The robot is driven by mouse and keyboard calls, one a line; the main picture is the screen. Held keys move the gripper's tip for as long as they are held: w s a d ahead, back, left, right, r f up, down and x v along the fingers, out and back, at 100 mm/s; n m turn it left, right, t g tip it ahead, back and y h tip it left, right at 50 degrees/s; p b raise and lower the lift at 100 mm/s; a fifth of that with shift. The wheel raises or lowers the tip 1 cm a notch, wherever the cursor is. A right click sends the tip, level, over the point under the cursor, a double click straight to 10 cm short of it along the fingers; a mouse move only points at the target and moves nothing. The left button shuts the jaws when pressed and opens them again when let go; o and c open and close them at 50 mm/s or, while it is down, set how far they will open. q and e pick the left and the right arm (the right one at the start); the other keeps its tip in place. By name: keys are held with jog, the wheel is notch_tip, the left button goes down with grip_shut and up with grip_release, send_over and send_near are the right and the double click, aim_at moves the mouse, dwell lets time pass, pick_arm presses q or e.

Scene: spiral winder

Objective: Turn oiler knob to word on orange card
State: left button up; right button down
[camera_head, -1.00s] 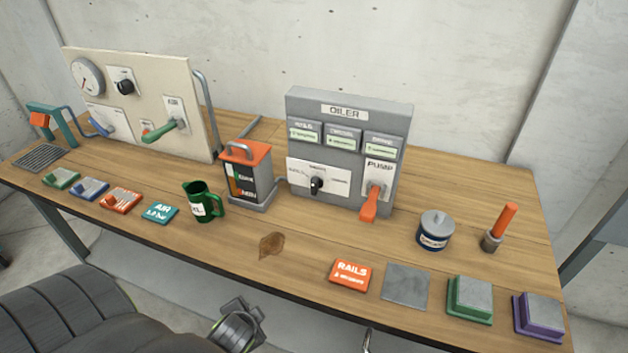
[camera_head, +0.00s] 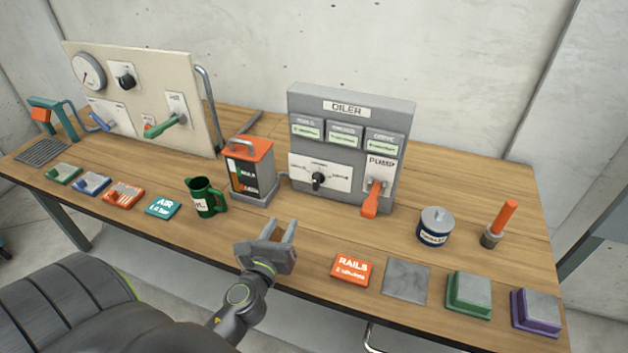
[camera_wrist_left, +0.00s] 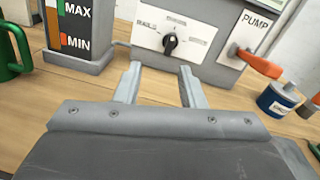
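The grey oiler box (camera_head: 350,105) stands toward the back of the table. Its black knob (camera_head: 318,180) sits on a white dial plate with small words; it also shows in the left wrist view (camera_wrist_left: 171,41), straight beyond my fingers. The orange card (camera_head: 352,271) lies near the table's front edge and reads RAILS, with a smaller line below that I cannot read surely. My left gripper (camera_head: 284,230) is open and empty over the table's front part, short of the oiler and left of the card; its fingers also show in the left wrist view (camera_wrist_left: 160,80). My right gripper is not in view.
The orange pump lever (camera_head: 371,198) juts out right of the knob. A tank with an orange top (camera_head: 248,150) and a green jug (camera_head: 203,197) stand to the left. A blue-banded pot (camera_head: 435,228) stands right. Table between gripper and oiler is clear.

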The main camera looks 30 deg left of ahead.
pick_arm(q)
jog(key=w+d+m+h, duration=0.1)
jog(key=m, duration=0.2)
send_near(315, 179)
jog(key=x, duration=0.9)
jog(key=shift+w+a, duration=0.1)
jog(key=shift+w, duration=0.1)
jog(key=shift+p, duration=0.3)
grip_shut()
